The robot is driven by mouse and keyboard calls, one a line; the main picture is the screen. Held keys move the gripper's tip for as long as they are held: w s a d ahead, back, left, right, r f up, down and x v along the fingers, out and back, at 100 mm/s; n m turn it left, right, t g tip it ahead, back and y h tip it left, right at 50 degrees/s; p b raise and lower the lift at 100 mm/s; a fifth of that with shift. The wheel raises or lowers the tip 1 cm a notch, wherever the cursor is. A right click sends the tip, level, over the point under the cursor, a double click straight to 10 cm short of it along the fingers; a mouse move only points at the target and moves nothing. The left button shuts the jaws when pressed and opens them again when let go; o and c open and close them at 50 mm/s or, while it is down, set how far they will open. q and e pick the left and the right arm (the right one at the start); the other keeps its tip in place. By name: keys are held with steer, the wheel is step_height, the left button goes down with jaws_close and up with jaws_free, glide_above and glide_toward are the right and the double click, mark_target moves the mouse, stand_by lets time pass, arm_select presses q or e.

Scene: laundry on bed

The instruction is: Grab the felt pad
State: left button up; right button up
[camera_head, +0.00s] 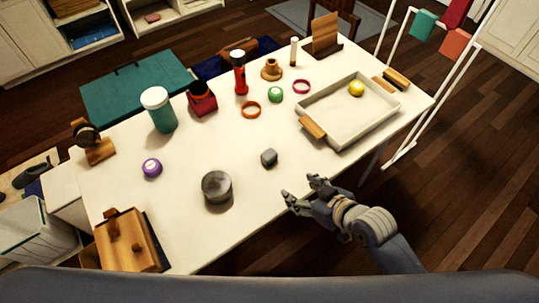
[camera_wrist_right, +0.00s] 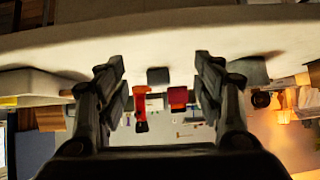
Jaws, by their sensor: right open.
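The felt pad looks to be the small grey block (camera_head: 268,157) on the white table, near the middle of its front part. It also shows in the right wrist view (camera_wrist_right: 158,76), between and beyond the fingers, in a picture that is upside down. My right gripper (camera_head: 302,192) is open and empty at the table's front edge, to the right of and nearer than the pad, not touching it. The gripper also shows open in the wrist view (camera_wrist_right: 162,75). My left gripper is not in view.
A round grey tin (camera_head: 217,187) stands left of the pad. A shallow tray (camera_head: 338,137) with a yellow ball (camera_head: 356,88) is to the right. A purple round item (camera_head: 152,168) and an orange ring (camera_head: 251,110) lie farther off. The table around the pad is clear.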

steer(key=n+t+y, duration=0.1)
steer(key=t+y, duration=0.1)
glide_toward(270, 154)
steer(key=shift+f+v, duration=0.25)
steer(key=shift+v, duration=0.9)
steer(key=shift+w+r, duration=0.1)
steer(key=shift+w, duration=0.15)
steer(key=shift+y, duration=0.3)
steer(key=x, duration=0.5)
steer(key=shift+w+a, duration=0.2)
steer(key=shift+w, duration=0.1)
steer(key=x, duration=0.4)
steer(key=shift+a+f+p, duration=0.1)
steer(key=shift+f+p, duration=0.15)
steer(key=shift+p, duration=0.1)
steer(key=shift+w+a+f, duration=0.15)
steer(key=shift+w+f, duration=0.05)
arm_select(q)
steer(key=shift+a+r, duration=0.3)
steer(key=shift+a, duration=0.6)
arm_select(e)
steer(key=c, duration=0.9)
